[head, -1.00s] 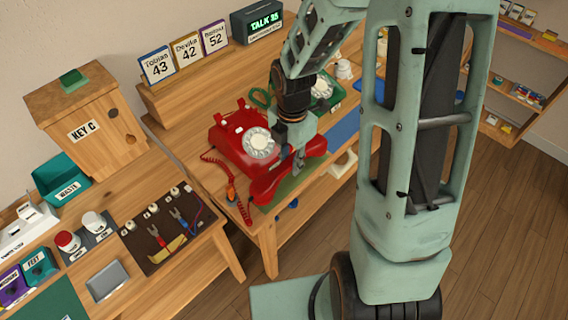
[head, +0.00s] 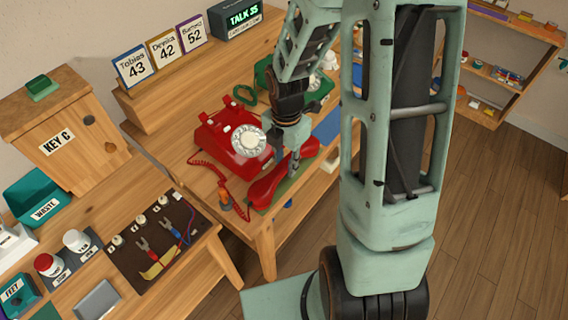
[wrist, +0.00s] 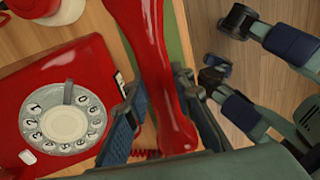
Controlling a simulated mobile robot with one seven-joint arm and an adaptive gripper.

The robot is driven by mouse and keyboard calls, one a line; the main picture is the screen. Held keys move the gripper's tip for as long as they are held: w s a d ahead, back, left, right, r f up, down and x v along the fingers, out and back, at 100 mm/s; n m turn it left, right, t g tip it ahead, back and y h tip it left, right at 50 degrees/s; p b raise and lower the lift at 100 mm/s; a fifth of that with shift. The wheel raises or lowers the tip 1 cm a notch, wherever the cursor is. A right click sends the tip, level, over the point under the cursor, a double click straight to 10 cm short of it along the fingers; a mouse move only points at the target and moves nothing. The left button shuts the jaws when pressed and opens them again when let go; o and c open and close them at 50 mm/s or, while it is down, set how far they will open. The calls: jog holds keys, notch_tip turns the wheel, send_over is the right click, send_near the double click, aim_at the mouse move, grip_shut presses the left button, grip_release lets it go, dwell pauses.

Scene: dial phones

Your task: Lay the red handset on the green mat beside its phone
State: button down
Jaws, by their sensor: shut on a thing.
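The red handset (head: 264,188) lies over the narrow green mat (head: 284,187), along the front of the red phone (head: 222,138). My gripper (head: 294,166) reaches down from above and is shut on the handset's middle. In the wrist view, the handset (wrist: 150,55) runs between the two fingers, with a strip of the mat (wrist: 174,40) beside it. The red phone (wrist: 50,110) with its white dial is to the left there. The handset looks low over the mat; I cannot tell whether it touches. The fingers and handset hide part of the mat.
A green phone (head: 318,85) stands behind, with a blue mat (head: 326,126) nearer. The table's front edge is close to the handset.

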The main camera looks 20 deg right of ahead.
aim_at(286, 162)
jog(key=shift+f, duration=0.2)
jog(key=c, duration=1.7)
grip_release()
jog(key=shift+o, duration=0.2)
jog(key=shift+r, duration=0.1)
notch_tip(286, 162, up, 12)
jog(key=p, duration=0.2)
jog(key=shift+r, duration=0.15)
